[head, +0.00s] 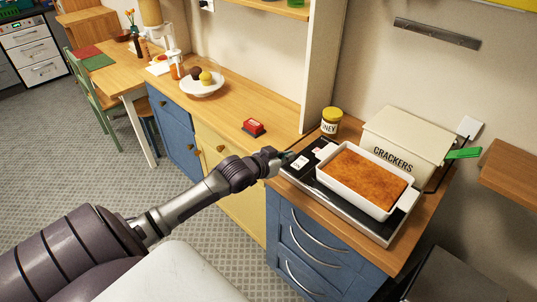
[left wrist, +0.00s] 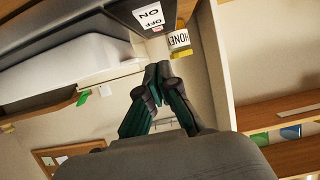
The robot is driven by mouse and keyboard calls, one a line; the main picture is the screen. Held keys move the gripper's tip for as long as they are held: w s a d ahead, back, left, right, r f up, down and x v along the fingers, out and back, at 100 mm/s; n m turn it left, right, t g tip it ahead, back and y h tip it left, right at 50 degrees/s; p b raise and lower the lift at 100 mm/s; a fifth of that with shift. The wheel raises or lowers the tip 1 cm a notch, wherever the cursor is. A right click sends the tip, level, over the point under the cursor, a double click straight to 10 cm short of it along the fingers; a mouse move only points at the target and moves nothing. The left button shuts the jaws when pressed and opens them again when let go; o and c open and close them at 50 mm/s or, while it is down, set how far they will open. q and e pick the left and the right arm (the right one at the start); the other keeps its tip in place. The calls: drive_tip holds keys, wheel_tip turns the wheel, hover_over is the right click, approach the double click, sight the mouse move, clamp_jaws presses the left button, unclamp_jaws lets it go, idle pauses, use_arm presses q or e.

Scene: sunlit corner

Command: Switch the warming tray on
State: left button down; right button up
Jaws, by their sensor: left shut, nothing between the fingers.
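The warming tray (head: 340,209) is a flat dark and steel slab on the counter above the blue drawers. A white baking dish (head: 405,203) with a golden-brown bake stands on it. At its left end is a control panel with a white label (head: 299,163); the left wrist view shows OFF and ON on this label (left wrist: 149,17), upside down. I cannot make out the switch position. My left gripper (head: 286,155) is at the tray's left end, close to the panel; contact cannot be told. Its fingers (left wrist: 157,72) are together and empty. My right gripper is not in view.
A honey jar (head: 331,121) and a crackers tin (head: 402,139) stand behind the tray. A red object (head: 254,127) lies on the wooden counter to the left. A plate of fruit (head: 202,87) is farther back. A wall panel (head: 325,60) rises beside the honey jar.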

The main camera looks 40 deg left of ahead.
use_arm(q)
drive_tip(key=s+b, duration=0.1)
drive_tip(key=s, duration=0.6)
drive_tip(key=shift+s+a+r, duration=0.3)
drive_tip(key=shift+b, duration=0.3)
drive_tip(key=s+a+f+n+g+y+b, duration=0.15)
drive_tip(key=s+f, duration=0.25)
drive_tip(key=f, duration=0.7)
drive_tip(key=s+a+f+g, duration=0.1)
drive_tip(key=s+f+g, duration=0.15)
drive_tip(key=f, duration=0.85)
drive_tip(key=s+a+f+g+y, duration=0.15)
drive_tip(key=s+f, duration=0.25)
drive_tip(key=f, duration=0.7)
drive_tip(key=s+d+f+g+h+b, duration=0.1)
drive_tip(key=s+d+f+g, duration=0.35)
drive_tip(key=s+f, duration=0.8)
drive_tip(key=s+d+f+m+g, duration=0.1)
drive_tip(key=s+d+f, duration=0.4)
drive_tip(key=s+d, duration=0.2)
drive_tip(key=s+d+f+m+g+h+b, duration=0.1)
drive_tip(key=s+d+f+m, duration=0.1)
drive_tip(key=s+d+f, duration=0.4)
drive_tip(key=s, duration=0.5)
drive_tip(key=shift+s+d+f+g, duration=0.15)
drive_tip(key=shift+s+d+g, duration=0.15)
drive_tip(key=shift+d+g, duration=0.1)
